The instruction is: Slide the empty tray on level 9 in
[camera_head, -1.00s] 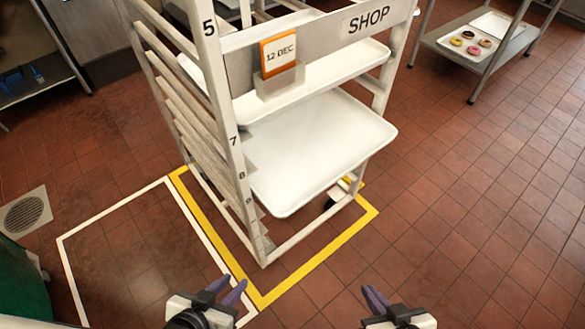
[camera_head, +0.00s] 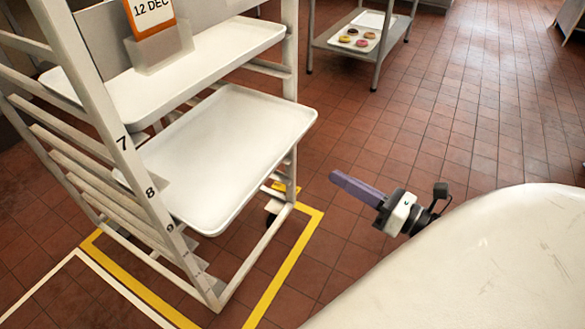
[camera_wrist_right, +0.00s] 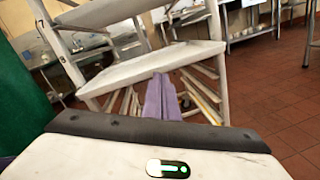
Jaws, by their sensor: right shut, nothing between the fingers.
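The empty white tray (camera_head: 235,145) rests in the rack (camera_head: 125,135) below another tray, near the posts marked 7, 8 and 9. Its front part sticks out past the rack's posts toward the right. My right gripper (camera_head: 336,177) is shut and empty, apart from the tray and to the right of its front edge. In the right wrist view the purple fingers (camera_wrist_right: 162,90) are together and point toward the tray (camera_wrist_right: 150,66), whose front edge lies just beyond the tips in the picture. My left gripper is out of view.
An upper tray (camera_head: 215,60) sits above, with a date card (camera_head: 152,15) in a holder on the rack. A steel table (camera_head: 340,60) with doughnuts on a tray stands at the back. Open tiled floor (camera_head: 440,130) lies to the right.

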